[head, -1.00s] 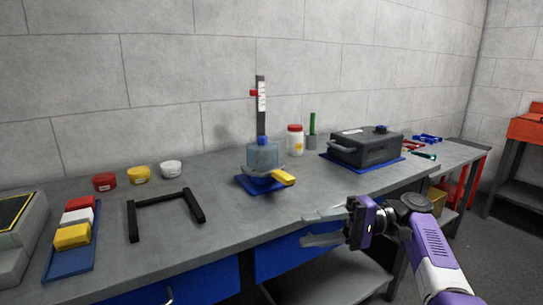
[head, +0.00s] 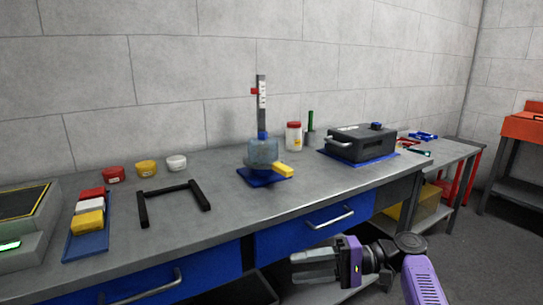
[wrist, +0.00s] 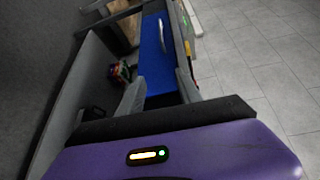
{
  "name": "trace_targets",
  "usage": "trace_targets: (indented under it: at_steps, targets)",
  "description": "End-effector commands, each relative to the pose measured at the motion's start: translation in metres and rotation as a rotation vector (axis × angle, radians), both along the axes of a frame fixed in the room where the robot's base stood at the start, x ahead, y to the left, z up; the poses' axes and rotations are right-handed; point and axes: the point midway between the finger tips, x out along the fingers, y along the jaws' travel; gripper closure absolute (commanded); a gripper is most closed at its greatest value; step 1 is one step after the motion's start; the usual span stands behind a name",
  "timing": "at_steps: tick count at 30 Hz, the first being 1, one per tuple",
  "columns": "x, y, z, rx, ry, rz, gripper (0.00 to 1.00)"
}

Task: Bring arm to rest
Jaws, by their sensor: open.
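My gripper (head: 315,265) is in front of the bench, lower than its top, in the head view. Its grey fingers point left, toward the blue drawer fronts, and it holds nothing. In the wrist view my gripper (wrist: 158,100) shows its two fingers spread apart. Between and beyond them is a blue drawer front (wrist: 158,55) with a metal handle.
The grey bench (head: 240,215) carries a dynamometer stand (head: 262,150) on a blue base, a black case (head: 362,145), a black frame (head: 175,204) and a blue tray (head: 88,243) with coloured blocks. A drawer handle (head: 330,219) sticks out above my gripper. Open floor lies at right.

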Motion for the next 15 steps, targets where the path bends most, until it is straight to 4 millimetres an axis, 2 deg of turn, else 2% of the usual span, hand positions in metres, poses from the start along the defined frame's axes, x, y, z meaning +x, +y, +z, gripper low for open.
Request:
trace_targets:
  at_steps: [1, 5, 8, 9, 15]
  targets:
    - [-0.003, 0.002, -0.02, -0.019, 0.011, -0.025, 0.58]
    - [-0.009, 0.005, -0.075, -0.087, 0.029, -0.111, 0.58]
    - [-0.021, 0.006, -0.13, -0.162, 0.041, -0.197, 0.58]
    - [-0.027, 0.005, -0.153, -0.196, 0.044, -0.234, 0.58]
    - [-0.07, -0.006, -0.253, -0.373, 0.029, -0.404, 0.58]
